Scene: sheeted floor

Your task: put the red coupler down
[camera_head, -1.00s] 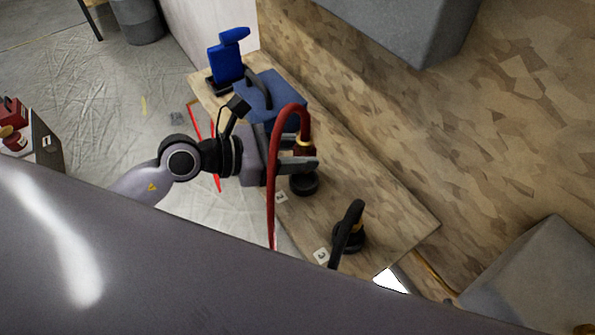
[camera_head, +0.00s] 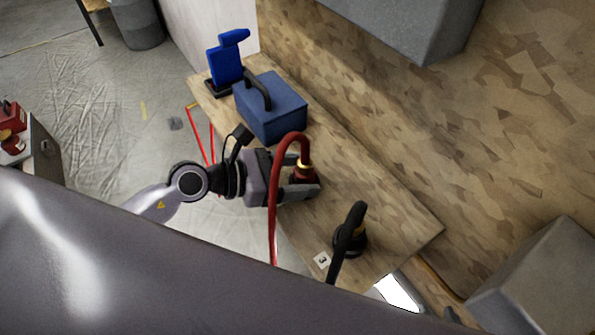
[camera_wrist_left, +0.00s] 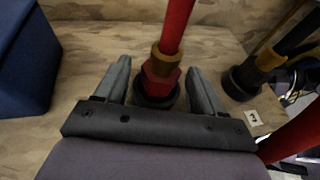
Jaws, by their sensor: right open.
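The red coupler (camera_head: 304,173), with a brass collar and a red hose arching from its top, is upright at the plywood bench (camera_head: 400,222). In the left wrist view the coupler (camera_wrist_left: 161,84) stands on a round black base (camera_wrist_left: 154,101), which is mostly hidden in the head view. My left gripper (camera_head: 318,186) is around the coupler. In the left wrist view its fingers (camera_wrist_left: 160,75) stand apart on both sides, with a visible gap at the left finger. My right gripper is not in view.
A black hose coupler (camera_head: 349,240) stands on another round base at the bench's near end, beside a number tag (camera_head: 322,260). A blue toolbox (camera_head: 275,112) and a blue stand (camera_head: 226,62) are at the far end. The plywood wall runs along the right.

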